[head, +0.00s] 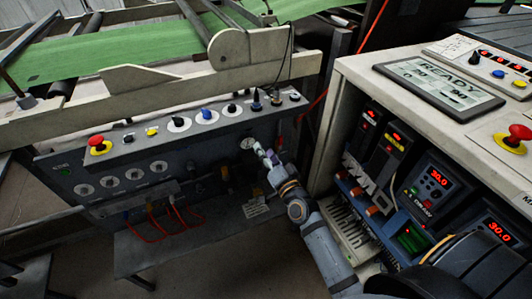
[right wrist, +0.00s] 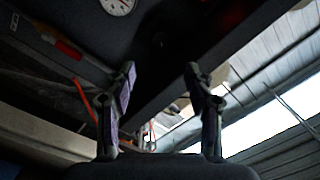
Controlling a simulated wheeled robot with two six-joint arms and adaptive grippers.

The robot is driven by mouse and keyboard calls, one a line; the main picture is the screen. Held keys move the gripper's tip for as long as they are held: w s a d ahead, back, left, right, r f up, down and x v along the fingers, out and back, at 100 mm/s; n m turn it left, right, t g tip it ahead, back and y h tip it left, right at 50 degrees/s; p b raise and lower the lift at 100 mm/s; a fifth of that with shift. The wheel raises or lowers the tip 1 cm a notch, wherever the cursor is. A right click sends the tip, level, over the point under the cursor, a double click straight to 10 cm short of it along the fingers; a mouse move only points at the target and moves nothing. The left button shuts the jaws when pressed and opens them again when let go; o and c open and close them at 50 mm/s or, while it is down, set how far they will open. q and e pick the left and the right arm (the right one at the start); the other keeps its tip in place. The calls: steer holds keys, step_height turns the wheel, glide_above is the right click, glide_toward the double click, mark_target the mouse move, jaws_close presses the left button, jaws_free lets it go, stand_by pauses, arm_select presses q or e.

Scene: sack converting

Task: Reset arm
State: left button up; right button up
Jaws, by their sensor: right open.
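My right arm reaches up from the lower right in the head view. The gauge (right wrist: 118,5) shows at the top of that view, apart from the fingers. I cannot tell if the gripper touches the panel. My left gripper is not in view.
A red emergency button (head: 97,141) and a row of knobs line the panel's top. A beige console (head: 365,75) with a READY screen (head: 440,84) and red-digit controllers (head: 436,180) stands close on the right. Orange cables (head: 165,225) hang below the panel. Green sheet (head: 110,65) runs behind.

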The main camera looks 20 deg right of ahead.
steer(key=s+d+f+n+g, duration=0.1)
steer(key=s+f+n+g, duration=0.45)
steer(key=f, duration=1.15)
steer(key=s+f+n+g, duration=0.2)
steer(key=s+f+g, duration=0.4)
steer(key=s+f, duration=0.75)
steer(key=s+d+f+n+g+h, duration=0.2)
steer(key=s+d+f+g, duration=0.3)
steer(key=s+f, duration=0.65)
arm_select(q)
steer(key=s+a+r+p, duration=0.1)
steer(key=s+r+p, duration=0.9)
steer(key=p, duration=1.1)
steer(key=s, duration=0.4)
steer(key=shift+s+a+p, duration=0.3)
steer(key=shift+p, duration=0.1)
arm_select(e)
steer(key=s+d+r, duration=0.1)
steer(key=s+r, duration=0.9)
steer(key=s, duration=0.4)
steer(key=shift+s, duration=0.25)
